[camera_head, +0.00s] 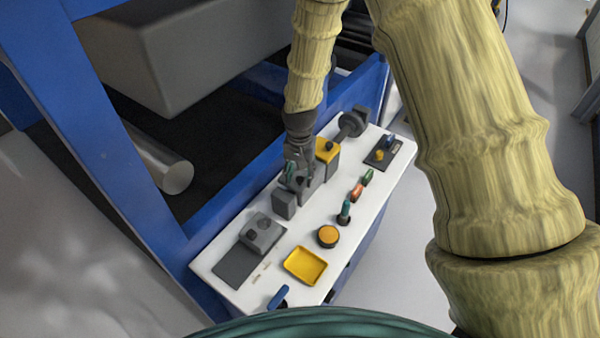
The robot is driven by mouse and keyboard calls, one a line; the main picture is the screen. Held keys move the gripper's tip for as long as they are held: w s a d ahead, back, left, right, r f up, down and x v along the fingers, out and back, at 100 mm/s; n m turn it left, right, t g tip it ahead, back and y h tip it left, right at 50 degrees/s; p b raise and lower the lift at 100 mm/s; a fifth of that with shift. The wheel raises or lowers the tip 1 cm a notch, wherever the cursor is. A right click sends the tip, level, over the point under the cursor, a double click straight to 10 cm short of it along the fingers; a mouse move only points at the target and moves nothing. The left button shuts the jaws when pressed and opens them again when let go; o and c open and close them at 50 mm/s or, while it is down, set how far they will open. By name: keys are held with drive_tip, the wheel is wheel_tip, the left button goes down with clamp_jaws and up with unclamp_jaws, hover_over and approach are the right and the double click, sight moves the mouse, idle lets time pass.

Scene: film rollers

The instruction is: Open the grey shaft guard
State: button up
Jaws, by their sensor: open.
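My gripper (300,167) points down over the white bench top, near its far edge. Its jaws are apart, just above or at a grey box-like cover (313,186) with a dark knob on it. This cover appears to be the grey shaft guard, and it looks closed. My fingers hide part of it, and I cannot tell whether they touch it. A smaller grey block (284,204) stands at its left, and a yellow-topped grey housing (328,152) stands close behind at its right.
A blue machine frame (120,130) rises behind.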

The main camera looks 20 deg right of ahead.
drive_tip(key=shift+f, duration=0.25)
clamp_jaws()
